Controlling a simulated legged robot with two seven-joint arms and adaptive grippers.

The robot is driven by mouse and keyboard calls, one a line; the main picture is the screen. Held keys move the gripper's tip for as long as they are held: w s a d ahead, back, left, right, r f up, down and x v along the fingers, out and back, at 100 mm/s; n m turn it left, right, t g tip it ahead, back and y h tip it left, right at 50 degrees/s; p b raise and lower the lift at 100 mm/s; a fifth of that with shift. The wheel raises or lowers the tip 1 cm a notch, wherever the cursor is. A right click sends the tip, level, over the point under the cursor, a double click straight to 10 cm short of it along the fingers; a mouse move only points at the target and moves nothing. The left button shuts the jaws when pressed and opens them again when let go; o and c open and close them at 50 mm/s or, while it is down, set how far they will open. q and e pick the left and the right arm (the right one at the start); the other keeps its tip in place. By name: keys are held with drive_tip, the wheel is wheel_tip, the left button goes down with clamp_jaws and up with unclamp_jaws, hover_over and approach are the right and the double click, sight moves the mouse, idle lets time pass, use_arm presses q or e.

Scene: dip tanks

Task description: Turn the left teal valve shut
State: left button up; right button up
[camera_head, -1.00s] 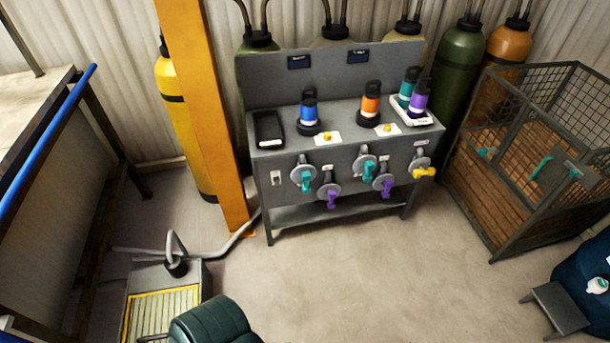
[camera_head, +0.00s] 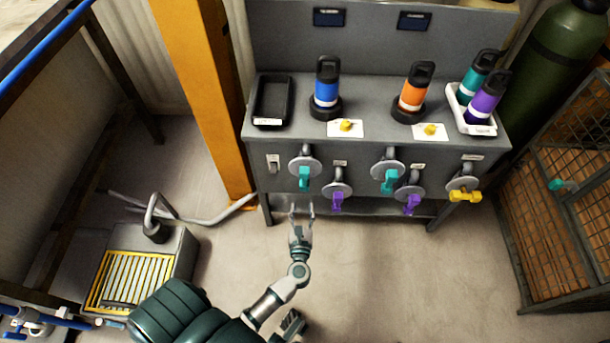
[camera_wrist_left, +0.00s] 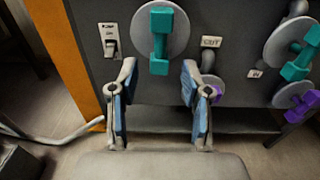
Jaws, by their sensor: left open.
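The left teal valve, a round grey disc with a teal handle (camera_head: 304,178), is on the front of the grey bench. Its handle points straight down. In the wrist view its teal handle (camera_wrist_left: 160,42) stands upright across the disc, above and between my fingers. My left gripper (camera_head: 301,210) is open and empty, below the valve and apart from it. Its two blue-padded fingers also show in the wrist view (camera_wrist_left: 155,95).
A second teal valve (camera_head: 389,178), purple valves (camera_head: 337,200) (camera_head: 410,202) and a yellow valve (camera_head: 465,194) sit to the right. A switch (camera_head: 273,163) is left of the left teal valve. An orange post (camera_head: 205,100) stands left of the bench. Floor before it is clear.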

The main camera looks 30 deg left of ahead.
sight(304, 179)
use_arm(q)
drive_tip(key=x, duration=1.2)
drive_tip(key=shift+w+b, duration=0.25)
drive_tip(key=shift+b, duration=0.1)
drive_tip(key=shift+w+a, duration=0.35)
drive_tip(key=shift+w, duration=0.05)
drive_tip(key=shift+d, duration=0.15)
use_arm(e)
drive_tip(key=shift+w+a+r+t, duration=0.2)
drive_tip(key=shift+w+t, duration=0.2)
drive_tip(key=shift+w, duration=0.15)
drive_tip(key=shift+w+a+r+t, duration=0.1)
drive_tip(key=shift+w+r+t, duration=0.1)
drive_tip(key=shift+w+t, duration=0.3)
use_arm(q)
drive_tip(key=shift+r, duration=0.1)
use_arm(e)
drive_tip(key=shift+w, duration=0.1)
use_arm(q)
drive_tip(key=c, duration=0.7)
drive_tip(key=shift+c, duration=1)
